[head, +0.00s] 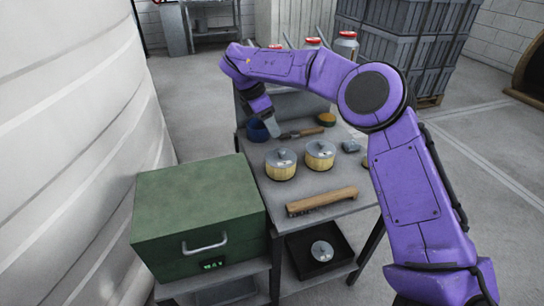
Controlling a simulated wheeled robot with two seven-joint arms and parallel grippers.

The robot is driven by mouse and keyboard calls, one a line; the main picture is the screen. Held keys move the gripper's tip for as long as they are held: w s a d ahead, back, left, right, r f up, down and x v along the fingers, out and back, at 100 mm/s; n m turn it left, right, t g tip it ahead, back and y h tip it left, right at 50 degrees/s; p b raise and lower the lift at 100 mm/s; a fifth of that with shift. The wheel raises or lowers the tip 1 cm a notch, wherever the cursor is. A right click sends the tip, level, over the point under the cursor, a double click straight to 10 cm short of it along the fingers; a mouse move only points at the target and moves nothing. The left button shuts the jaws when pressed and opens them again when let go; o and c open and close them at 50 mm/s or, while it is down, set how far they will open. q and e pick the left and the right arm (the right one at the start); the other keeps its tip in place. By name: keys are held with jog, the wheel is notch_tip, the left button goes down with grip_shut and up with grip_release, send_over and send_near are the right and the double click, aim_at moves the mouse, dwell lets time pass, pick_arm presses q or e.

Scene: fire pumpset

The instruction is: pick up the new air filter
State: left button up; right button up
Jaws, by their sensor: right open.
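Two round filters with yellow sides and grey tops stand upright side by side on the grey table (345,182): the left filter (281,164) and the right filter (320,155). A grey-topped round part (322,251) sits in a black tray (345,262) on the lower shelf; its sides are hidden. I cannot tell by looks which one is the new air filter. My right gripper (272,130) points down over the table's back left, behind the left filter. It is open, with nothing visible in it. My left gripper is out of view.
A blue round item (256,131) and a wooden-handled tool (304,132) lie close to my right gripper. A wooden bar (321,201) lies at the table's front. A green box (200,205) stands at the left. Grey crates (412,45) are stacked behind.

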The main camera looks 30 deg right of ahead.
aim_at(281, 151)
jog(key=x, duration=0.6)
jog(key=a+x, duration=0.1)
jog(key=x, duration=0.2)
jog(key=shift+s+d+f+p, duration=0.15)
jog(key=shift+s+f+p, duration=0.2)
jog(key=shift+f, duration=0.1)
jog(key=c, duration=0.9)
